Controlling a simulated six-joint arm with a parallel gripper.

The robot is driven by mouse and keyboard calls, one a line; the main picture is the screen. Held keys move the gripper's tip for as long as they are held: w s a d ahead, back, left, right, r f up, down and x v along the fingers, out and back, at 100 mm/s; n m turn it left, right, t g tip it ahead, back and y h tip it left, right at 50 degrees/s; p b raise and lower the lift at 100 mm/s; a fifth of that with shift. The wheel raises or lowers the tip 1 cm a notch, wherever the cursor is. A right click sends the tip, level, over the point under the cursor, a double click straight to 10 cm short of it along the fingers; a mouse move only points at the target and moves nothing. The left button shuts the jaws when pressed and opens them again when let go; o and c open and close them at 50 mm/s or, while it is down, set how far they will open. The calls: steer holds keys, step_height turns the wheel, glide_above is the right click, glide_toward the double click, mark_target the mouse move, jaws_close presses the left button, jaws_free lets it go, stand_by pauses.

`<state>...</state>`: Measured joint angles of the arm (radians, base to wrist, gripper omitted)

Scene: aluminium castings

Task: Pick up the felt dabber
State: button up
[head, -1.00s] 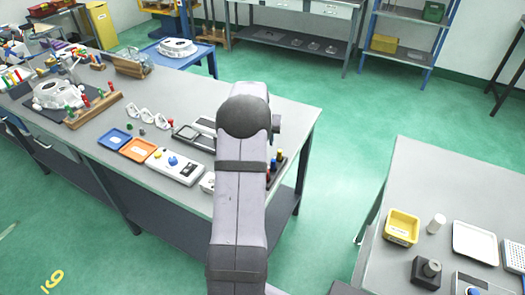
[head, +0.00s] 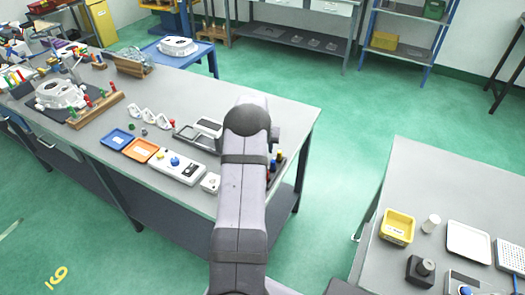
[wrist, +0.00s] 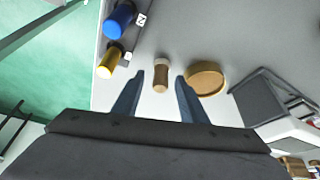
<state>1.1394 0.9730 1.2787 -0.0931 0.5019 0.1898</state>
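A short wooden cylinder with a pale cream end, which looks like the felt dabber (wrist: 161,76), is on the grey bench in the wrist view. My gripper (wrist: 160,76) is open and empty, its two dark fingers pointing toward the dabber. In the picture the dabber lies between the fingertips, with a gap on each side. I cannot tell how far beyond the tips it is. In the head view my arm hides the gripper and the dabber.
A round tan disc or lid (wrist: 205,79) lies close beside the right finger. Blue (wrist: 119,21) and yellow (wrist: 109,63) cylinders stand in a holder at the left, near the bench edge. A grey box-like fixture (wrist: 262,98) is at the right.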

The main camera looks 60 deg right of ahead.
steer(key=shift+c, duration=0.3)
jaws_close()
steer(key=shift+r, duration=0.15)
